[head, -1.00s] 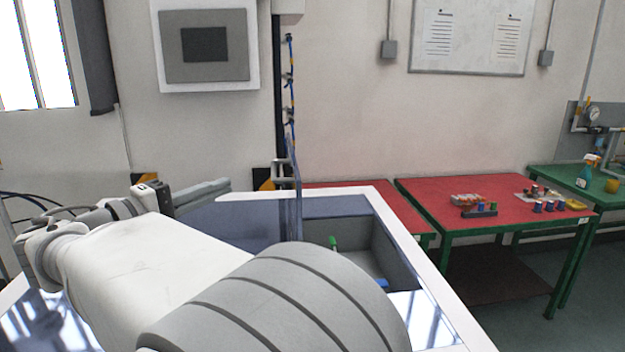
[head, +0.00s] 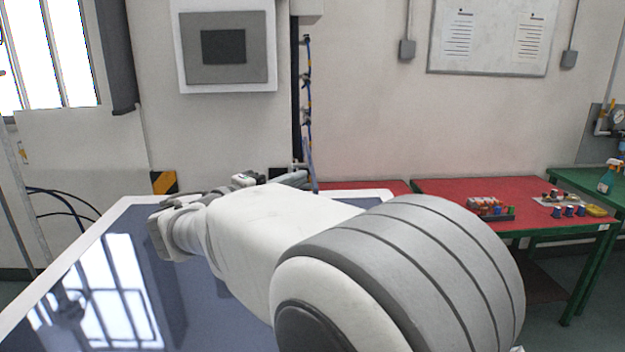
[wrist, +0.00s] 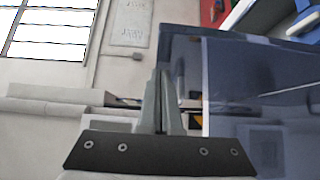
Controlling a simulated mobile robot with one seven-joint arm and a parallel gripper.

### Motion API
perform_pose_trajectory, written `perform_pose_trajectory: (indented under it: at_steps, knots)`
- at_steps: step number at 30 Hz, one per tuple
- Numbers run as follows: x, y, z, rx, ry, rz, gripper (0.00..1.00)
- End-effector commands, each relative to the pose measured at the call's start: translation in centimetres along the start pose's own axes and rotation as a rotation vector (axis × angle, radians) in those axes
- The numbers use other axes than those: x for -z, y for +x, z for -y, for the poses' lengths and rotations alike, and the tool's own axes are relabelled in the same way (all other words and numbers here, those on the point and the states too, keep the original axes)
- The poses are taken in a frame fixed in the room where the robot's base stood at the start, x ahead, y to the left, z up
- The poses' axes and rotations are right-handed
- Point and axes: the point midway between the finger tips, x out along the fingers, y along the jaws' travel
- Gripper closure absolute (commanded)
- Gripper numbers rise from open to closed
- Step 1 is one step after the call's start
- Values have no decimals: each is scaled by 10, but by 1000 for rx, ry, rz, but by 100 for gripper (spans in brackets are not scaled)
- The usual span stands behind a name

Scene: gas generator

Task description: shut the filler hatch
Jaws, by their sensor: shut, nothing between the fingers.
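The filler hatch lid (wrist: 255,95) is a dark blue, see-through panel filling the right side of the wrist view, with a bar-like handle (wrist: 290,89) on it. It stands raised; in the head view only a thin bluish sliver of it (head: 310,172) shows behind my arm. My gripper (wrist: 161,75) is shut and empty, with its fingers just left of the lid's near edge in the wrist view. I cannot tell whether they touch it. In the head view my arm hides the hatch opening and most of the lid.
The machine's dark blue top (head: 120,270) with its white rim lies at the left and is clear. Red tables (head: 440,190) with small items stand behind at the right. A wall-mounted grey panel (head: 225,47) and a dark vertical post are at the back.

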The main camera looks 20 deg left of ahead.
Motion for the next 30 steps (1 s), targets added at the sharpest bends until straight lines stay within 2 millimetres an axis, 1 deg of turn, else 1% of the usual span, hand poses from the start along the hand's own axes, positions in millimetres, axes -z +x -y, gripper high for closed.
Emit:
perform_pose_trajectory:
  at_steps: [8, 14, 17, 23, 30]
  knots:
    - [-2, 2, 0, 9, 10, 0, 100]
    - [-17, 16, 1, 58, 62, 4, 100]
    - [-29, 28, 2, 102, 109, 7, 100]
    - [-60, 59, 8, 222, 232, 8, 100]
    - [-99, 97, 25, 383, 393, 8, 100]
